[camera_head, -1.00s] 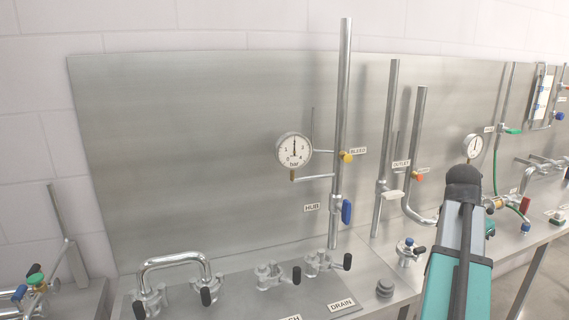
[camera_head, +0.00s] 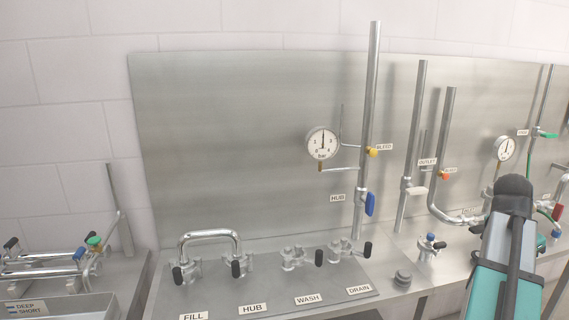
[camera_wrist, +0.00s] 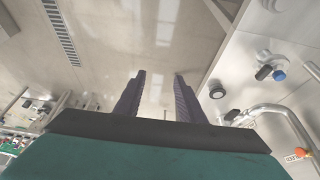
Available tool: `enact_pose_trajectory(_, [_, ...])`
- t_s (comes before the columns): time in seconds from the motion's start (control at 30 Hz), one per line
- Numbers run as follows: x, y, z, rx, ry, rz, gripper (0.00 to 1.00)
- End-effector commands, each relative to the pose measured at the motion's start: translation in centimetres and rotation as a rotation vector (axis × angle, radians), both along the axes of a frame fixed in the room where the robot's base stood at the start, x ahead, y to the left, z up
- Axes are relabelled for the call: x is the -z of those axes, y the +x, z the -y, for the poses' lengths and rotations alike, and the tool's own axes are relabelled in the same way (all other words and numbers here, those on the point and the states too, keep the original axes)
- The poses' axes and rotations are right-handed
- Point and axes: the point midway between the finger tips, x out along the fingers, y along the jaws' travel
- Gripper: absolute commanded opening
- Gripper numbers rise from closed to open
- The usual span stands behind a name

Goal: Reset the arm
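My gripper (camera_wrist: 157,82) shows in the wrist view with its two dark fingers apart and nothing between them. It points down over the grey floor beside the bench edge. In the head view, my teal and grey arm stands at the lower right, in front of the bench; the gripper itself cannot be made out there.
The steel bench (camera_head: 402,300) carries a U-shaped pipe (camera_head: 208,236) across the FILL and HUB ports. WASH (camera_head: 292,258) and DRAIN (camera_head: 343,249) ports stand to the right. A gauge (camera_head: 322,143), a blue-handled valve (camera_head: 370,204) and pipes stand before the backsplash. A rack with pipes (camera_head: 45,265) is at left.

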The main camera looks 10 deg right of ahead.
Motion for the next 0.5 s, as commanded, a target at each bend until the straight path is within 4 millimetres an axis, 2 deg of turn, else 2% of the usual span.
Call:
enact_pose_trajectory(0.27, [1.7, 1.2, -0.8, -0.037, 0.016, -0.015, 0.36])
enact_pose_trajectory(0.5, [4.3, 2.7, -2.0, -0.09, 0.04, -0.034, 0.36])
